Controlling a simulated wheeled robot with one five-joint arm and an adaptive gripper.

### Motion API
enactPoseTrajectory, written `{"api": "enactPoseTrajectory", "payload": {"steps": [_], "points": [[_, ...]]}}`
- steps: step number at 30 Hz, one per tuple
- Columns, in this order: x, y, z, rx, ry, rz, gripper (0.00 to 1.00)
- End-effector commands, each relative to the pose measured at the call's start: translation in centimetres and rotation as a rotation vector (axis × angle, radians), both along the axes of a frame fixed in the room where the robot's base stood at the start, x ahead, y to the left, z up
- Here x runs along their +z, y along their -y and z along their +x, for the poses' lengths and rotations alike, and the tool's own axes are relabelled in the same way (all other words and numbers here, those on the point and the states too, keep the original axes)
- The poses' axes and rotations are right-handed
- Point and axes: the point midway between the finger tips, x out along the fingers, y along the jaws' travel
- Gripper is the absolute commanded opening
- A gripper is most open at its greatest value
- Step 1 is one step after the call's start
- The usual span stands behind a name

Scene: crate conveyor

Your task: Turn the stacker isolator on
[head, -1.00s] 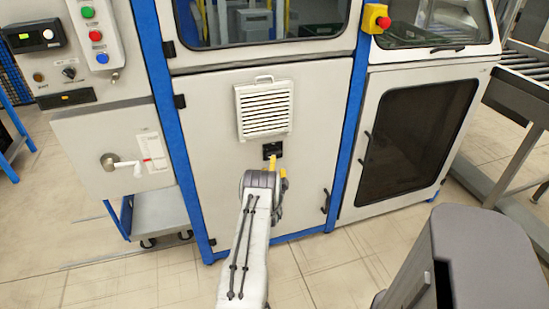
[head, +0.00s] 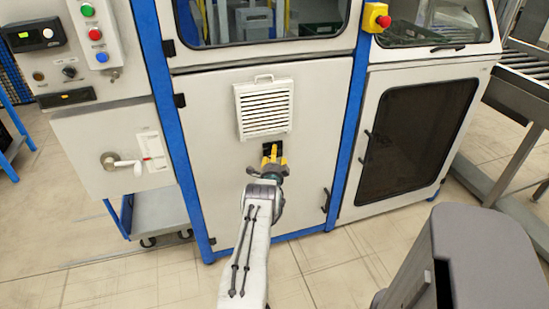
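My gripper (head: 273,156), with yellow fingers, is at the small black fitting (head: 280,148) below the louvred vent on the middle cabinet door. The fingers cover most of the fitting, so its setting is hidden. I cannot tell whether they touch it or how far apart they are. A crank-like lever with a white grip (head: 126,164) sits on the left panel, pointing right, beside a red and white label (head: 152,150). My gripper is well to the right of this lever. No readable label shows which of these is the stacker isolator.
The louvred vent (head: 263,108) stands just above my gripper. A blue cabinet post (head: 345,130) is to the right. A control box with green, red and blue buttons (head: 95,34) is upper left, and a red emergency button (head: 377,18) upper right.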

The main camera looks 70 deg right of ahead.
Motion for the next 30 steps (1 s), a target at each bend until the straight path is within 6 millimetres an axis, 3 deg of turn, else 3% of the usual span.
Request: {"api": "enactPoseTrajectory", "payload": {"steps": [11, 30], "points": [[0.03, 0.11, 0.03, 0.000, 0.000, 0.000, 0.57], [0.25, 0.19, -0.11, -0.002, 0.001, -0.005, 0.00]]}}
